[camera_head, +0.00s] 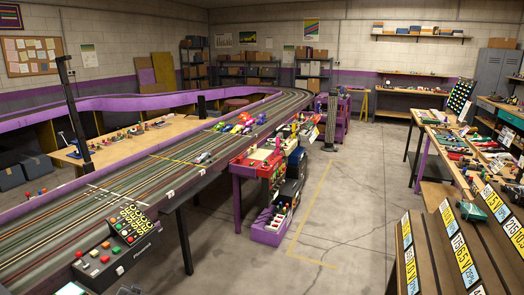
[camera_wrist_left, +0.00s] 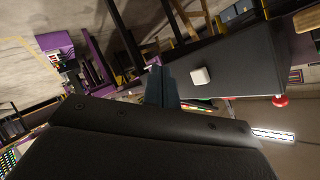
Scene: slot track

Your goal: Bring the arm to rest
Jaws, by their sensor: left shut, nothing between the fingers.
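My left gripper (camera_wrist_left: 162,88) shows in the left wrist view as dark fingers beyond a large black gripper body. The fingers are shut with nothing between them. A black panel with a white square button (camera_wrist_left: 200,76) lies behind and to the right of the fingers. A red knob (camera_wrist_left: 280,101) sits at that panel's edge. I cannot tell how far the fingers are from the panel. Neither arm and neither gripper shows in the head view, and my right gripper is in no view.
The slot track (camera_head: 150,170) runs from lower left to the back, with several small cars on it. A button box (camera_head: 118,255) stands at its near edge. A red-topped cart (camera_head: 262,165) is beside the track. The middle floor (camera_head: 350,200) is clear. Display boards (camera_head: 440,250) stand at right.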

